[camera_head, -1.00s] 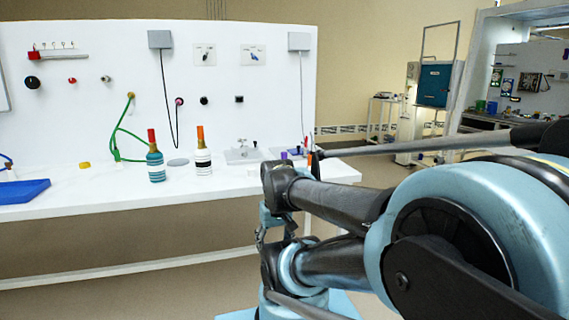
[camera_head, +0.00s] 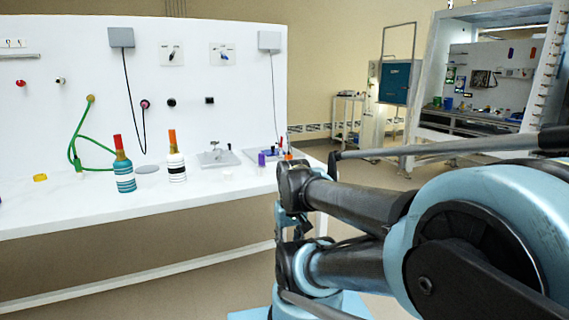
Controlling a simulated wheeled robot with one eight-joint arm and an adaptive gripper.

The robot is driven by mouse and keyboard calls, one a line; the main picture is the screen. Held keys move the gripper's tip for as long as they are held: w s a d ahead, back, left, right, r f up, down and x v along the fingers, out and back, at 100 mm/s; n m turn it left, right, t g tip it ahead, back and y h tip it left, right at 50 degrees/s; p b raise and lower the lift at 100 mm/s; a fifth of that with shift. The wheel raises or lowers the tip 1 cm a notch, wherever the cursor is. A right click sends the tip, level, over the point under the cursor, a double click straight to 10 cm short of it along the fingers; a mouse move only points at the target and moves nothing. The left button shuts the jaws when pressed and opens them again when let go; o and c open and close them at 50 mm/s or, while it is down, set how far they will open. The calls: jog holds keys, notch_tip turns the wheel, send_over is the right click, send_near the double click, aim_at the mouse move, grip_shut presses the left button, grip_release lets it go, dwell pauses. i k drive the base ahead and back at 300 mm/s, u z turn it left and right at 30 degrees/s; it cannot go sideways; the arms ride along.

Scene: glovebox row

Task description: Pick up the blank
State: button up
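No part that I can surely name as the blank shows in this view. Small items stand on the white bench (camera_head: 60,213): a purple piece (camera_head: 262,158) near its right end, a yellow round piece (camera_head: 40,178) at the left, and a grey plate with a clamp-like fitting (camera_head: 217,157) between. My folded arm fills the right side and hides part of the bench's right end. Dark, narrow parts below its front joint may belong to my gripper (camera_head: 289,228), but its fingers cannot be made out. I see nothing held there.
A teal-striped bottle (camera_head: 124,173) and a white-and-black bottle (camera_head: 177,164) stand on the bench. A green hose (camera_head: 76,140) and black cables hang from the white back panel (camera_head: 210,100). A trolley (camera_head: 346,118) and a large frame (camera_head: 437,70) stand behind. Floor shows between.

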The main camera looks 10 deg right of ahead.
aim_at(261, 155)
jog(key=z, duration=1.35)
jog(key=k, duration=1.2)
jog(key=u, duration=0.6)
jog(key=i, duration=1)
